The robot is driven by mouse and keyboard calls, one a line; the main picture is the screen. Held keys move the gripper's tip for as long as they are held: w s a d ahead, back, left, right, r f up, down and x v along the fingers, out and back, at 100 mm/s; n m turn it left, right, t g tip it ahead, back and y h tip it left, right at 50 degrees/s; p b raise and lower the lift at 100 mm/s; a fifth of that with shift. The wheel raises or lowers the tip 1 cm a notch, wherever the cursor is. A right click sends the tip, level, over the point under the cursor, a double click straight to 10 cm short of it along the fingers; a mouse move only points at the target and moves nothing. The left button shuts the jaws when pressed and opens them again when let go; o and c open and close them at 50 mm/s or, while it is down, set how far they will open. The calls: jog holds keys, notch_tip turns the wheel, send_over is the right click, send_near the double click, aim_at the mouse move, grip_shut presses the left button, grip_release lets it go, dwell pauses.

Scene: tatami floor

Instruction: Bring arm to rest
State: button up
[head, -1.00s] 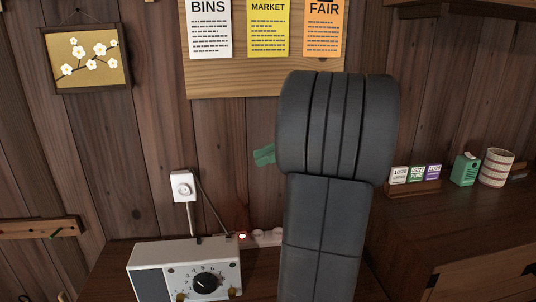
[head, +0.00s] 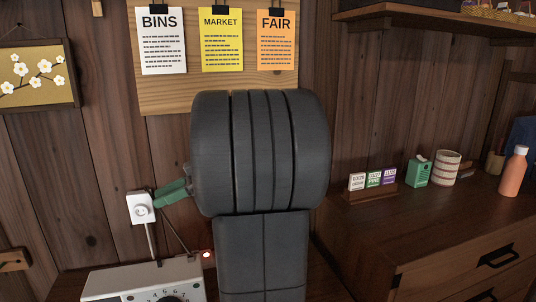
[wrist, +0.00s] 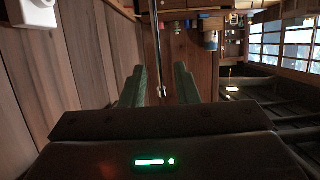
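My gripper (wrist: 160,90) shows in the wrist view as two green fingers held apart, with nothing gripped between them. A thin cord or rod runs down the picture in line with the gap; I cannot tell how near it is. In the head view my dark grey arm fills the middle, and the green fingers of my gripper (head: 174,191) stick out to its left, beside a white wall plug (head: 142,207). I cannot tell whether they touch it. The rest of the gripper is hidden behind the arm.
A white dial box (head: 143,281) stands on the counter below the plug, near a red light (head: 207,254). A notice board (head: 217,93) hangs behind my arm. Small cards (head: 374,178), a green box (head: 418,171) and an orange bottle (head: 513,172) stand on the right counter (head: 430,208).

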dwell(0.4)
jog(key=p+v, duration=0.1)
jog(key=v, duration=1.3)
jog(key=b+x, duration=0.1)
jog(key=x, duration=1.3)
jog(key=shift+s+a, duration=0.15)
jog(key=shift+a, duration=0.1)
jog(key=shift+a+r+h+p, duration=0.15)
jog(key=shift+a+h+p, duration=0.2)
jog(key=shift+p, duration=0.25)
jog(key=shift+s+a+f+t+h+p, duration=0.15)
jog(key=shift+s+a+f+h+p, duration=0.05)
jog(key=shift+a+h+p, duration=0.25)
jog(key=shift+s+a+f+t+h+p, duration=0.2)
jog(key=shift+a+h+p, duration=0.1)
jog(key=shift+a+p, duration=0.2)
jog(key=shift+s+a+f+t+h+p, duration=0.15)
jog(key=shift+a+f+h+p, duration=0.25)
jog(key=shift+a, duration=0.15)
jog(key=shift+s+a+f+t+h+p, duration=0.1)
jog(key=shift+s+a+f+h+p, duration=0.05)
jog(key=shift+a+f+h+p, duration=0.3)
